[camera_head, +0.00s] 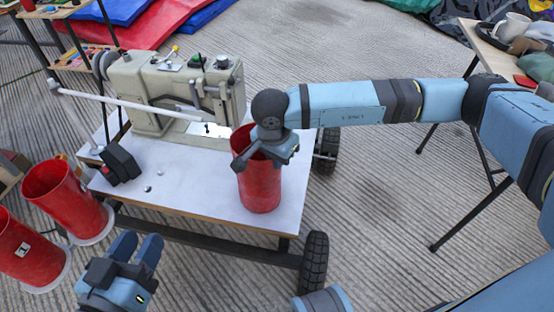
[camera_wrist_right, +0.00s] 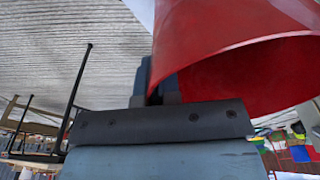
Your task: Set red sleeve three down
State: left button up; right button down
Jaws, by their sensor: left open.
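A red open-topped sleeve (camera_head: 260,187) stands roughly upright at the right front of the white table top (camera_head: 200,190). I cannot tell whether its base touches the top. My right gripper (camera_head: 262,150) is at its upper rim and appears shut on the wall. In the right wrist view the sleeve's wall and open mouth (camera_wrist_right: 270,75) fill the upper right, close against the dark fingers (camera_wrist_right: 158,85); the fingertips are partly hidden. My left gripper (camera_head: 137,248) is open and empty, below the table's front left. Two more red sleeves, one (camera_head: 68,200) and a labelled one (camera_head: 28,248), stand at the left on pale round bases.
A beige sewing machine (camera_head: 170,95) occupies the back of the table. A dark box (camera_head: 122,163) and small metal bits lie at its left. Black wheels (camera_head: 314,262) carry the frame. Another table (camera_head: 480,45) stands at the upper right. Ribbed floor between them is clear.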

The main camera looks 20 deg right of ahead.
jog(key=shift+r, duration=0.1)
jog(key=shift+f, duration=0.2)
jog(key=c, duration=1.3)
grip_release()
jog(key=shift+c, duration=0.2)
jog(key=shift+r, duration=0.1)
